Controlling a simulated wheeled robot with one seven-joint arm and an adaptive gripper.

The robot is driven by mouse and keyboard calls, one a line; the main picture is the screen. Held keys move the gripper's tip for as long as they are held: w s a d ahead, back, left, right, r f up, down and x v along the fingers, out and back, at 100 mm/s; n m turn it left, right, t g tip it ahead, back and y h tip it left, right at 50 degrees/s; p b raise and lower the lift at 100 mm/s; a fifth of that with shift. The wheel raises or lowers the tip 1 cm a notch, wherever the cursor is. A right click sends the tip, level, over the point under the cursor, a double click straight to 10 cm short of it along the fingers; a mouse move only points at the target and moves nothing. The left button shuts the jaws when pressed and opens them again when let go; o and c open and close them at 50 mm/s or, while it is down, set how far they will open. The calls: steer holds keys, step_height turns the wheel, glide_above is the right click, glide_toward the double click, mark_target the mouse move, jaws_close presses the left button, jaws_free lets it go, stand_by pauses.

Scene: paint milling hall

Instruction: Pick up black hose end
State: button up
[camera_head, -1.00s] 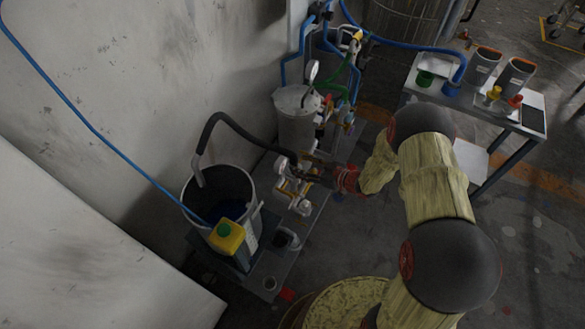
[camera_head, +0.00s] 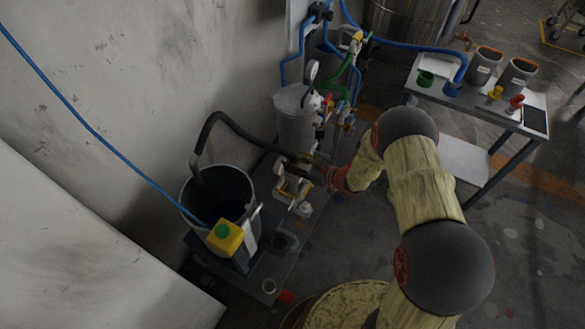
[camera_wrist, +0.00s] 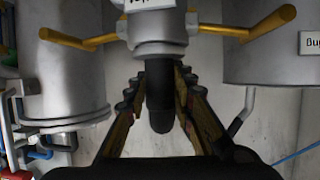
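The black hose (camera_head: 235,122) arcs from the dark bucket to a pump fitting with its end near my gripper (camera_head: 318,172). In the wrist view, the black hose end (camera_wrist: 160,100) hangs straight below a grey coupling (camera_wrist: 158,30) with yellow levers. The fingers of my gripper (camera_wrist: 160,74) stand on either side of it, apart, with the hose end between them. A narrow gap seems to show on each side, so they look open around it.
A dark bucket (camera_head: 226,185) with a yellow container (camera_head: 225,238) on its rim stands left of my gripper. A grey tank (camera_head: 296,125) with valves stands behind. A table (camera_head: 470,103) with cups is at the right. A yellow-topped drum (camera_head: 345,305) is in front.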

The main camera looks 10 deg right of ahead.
mark_target(293, 153)
jaws_close()
steer(key=shift+r, duration=0.1)
stand_by(0.5)
step_height(293, 153, up, 10)
steer(key=p, duration=0.3)
steer(key=shift+p, duration=0.35)
step_height(293, 153, up, 6)
steer(key=p, duration=0.5)
steer(key=shift+r, duration=0.25)
